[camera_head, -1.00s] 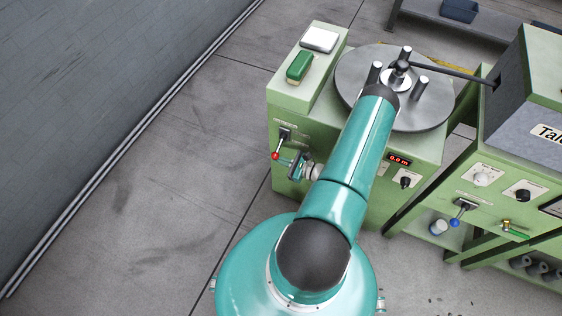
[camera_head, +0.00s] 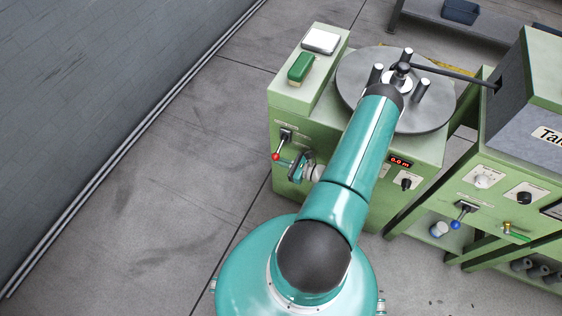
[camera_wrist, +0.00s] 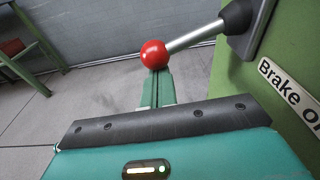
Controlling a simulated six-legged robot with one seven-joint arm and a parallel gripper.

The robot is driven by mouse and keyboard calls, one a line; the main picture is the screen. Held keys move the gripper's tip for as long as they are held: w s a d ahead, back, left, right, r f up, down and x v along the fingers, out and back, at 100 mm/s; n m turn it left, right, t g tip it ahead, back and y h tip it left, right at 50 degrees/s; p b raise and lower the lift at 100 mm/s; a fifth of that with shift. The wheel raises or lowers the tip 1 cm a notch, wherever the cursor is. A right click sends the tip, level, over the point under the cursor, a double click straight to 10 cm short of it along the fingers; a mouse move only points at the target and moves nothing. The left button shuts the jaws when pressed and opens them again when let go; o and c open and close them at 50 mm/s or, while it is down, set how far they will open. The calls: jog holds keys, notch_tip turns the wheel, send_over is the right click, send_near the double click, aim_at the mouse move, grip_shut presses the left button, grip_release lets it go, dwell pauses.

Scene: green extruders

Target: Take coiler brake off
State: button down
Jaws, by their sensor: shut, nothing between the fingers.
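The coiler brake lever (camera_head: 285,137) is on the front of the green coiler (camera_head: 355,185) and slants down to a red ball knob (camera_head: 276,156). In the wrist view, the red knob (camera_wrist: 154,53) and its metal shaft (camera_wrist: 194,38) show large, beside a label (camera_wrist: 292,92) reading "Brake o", cut off by the edge. My gripper (camera_head: 285,162) is just right of the knob in the head view. In the wrist view, my gripper's teal fingers (camera_wrist: 157,82) are shut and empty, with the knob overlapping their tips. I cannot tell whether they touch.
Another green machine (camera_head: 510,175) with knobs and levers stands at the right. Open floor (camera_head: 170,180) lies left of the coiler.

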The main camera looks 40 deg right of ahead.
notch_tip(320, 180, up, 6)
jog(key=a+m+y, duration=0.1)
jog(key=m, duration=0.4)
jog(key=shift+s, duration=0.2)
jog(key=shift+a+r, duration=0.1)
jog(key=shift+r, duration=0.05)
dwell(0.4)
jog(key=shift+a+f, duration=0.2)
jog(key=shift+f, duration=0.15)
send_near(278, 157)
jog(key=shift+s+a+f, duration=0.1)
jog(key=shift+s+a, duration=0.15)
jog(key=shift+a, duration=0.35)
jog(key=shift+s+a+f, duration=0.1)
jog(key=shift+s+a, duration=0.2)
jog(key=shift+a, duration=0.35)
